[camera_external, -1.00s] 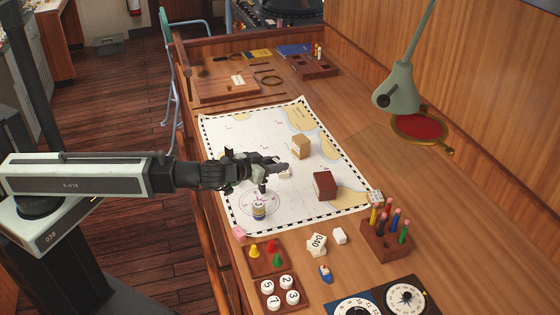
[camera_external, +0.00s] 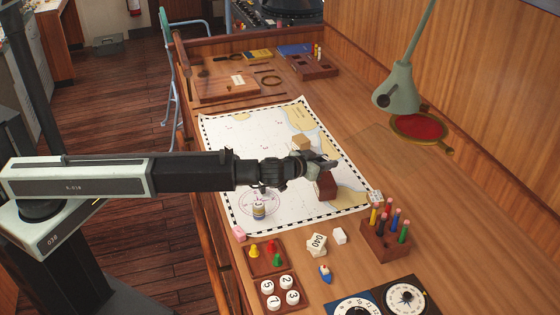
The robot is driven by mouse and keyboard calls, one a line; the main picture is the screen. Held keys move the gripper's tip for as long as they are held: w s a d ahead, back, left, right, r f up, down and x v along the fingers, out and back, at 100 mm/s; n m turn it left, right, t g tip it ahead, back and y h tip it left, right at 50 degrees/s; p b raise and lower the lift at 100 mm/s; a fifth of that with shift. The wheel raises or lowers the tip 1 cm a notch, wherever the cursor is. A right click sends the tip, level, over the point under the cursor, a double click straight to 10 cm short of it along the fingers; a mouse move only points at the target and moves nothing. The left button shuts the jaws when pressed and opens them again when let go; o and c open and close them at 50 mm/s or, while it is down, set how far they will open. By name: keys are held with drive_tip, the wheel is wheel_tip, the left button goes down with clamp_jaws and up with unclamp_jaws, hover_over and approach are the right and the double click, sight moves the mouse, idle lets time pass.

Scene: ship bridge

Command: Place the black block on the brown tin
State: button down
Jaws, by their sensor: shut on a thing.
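The brown tin (camera_external: 327,188) is a dark reddish-brown box standing on the chart, right of centre. My gripper (camera_external: 318,168) is over the chart at the tin's upper left and overlaps the top of it in the picture. It is shut on the black block (camera_external: 331,163), which shows only as a small dark shape at the fingertips. The block is hard to tell from the dark fingers. I cannot tell whether the block touches the tin or hangs above it.
A tan block (camera_external: 301,142) stands just behind my gripper on the chart (camera_external: 240,135). A small jar (camera_external: 259,211) stands below my arm. A peg holder (camera_external: 385,240) is at the right, and a green lamp (camera_external: 397,90) rises behind. Bare wood lies right of the chart.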

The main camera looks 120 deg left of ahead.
sight(325, 180)
wheel_tip(325, 180, down, 4)
drive_tip(key=b, duration=0.4)
drive_tip(key=shift+w+a, duration=0.1)
drive_tip(key=shift+r+p, duration=0.2)
drive_tip(key=shift+p, duration=0.1)
drive_tip(key=shift+f, duration=0.25)
drive_tip(key=c, duration=1.1)
unclamp_jaws()
drive_tip(key=shift+r, duration=0.1)
drive_tip(key=shift+r, duration=0.15)
drive_tip(key=p+v, duration=0.4)
drive_tip(key=v, duration=0.8)
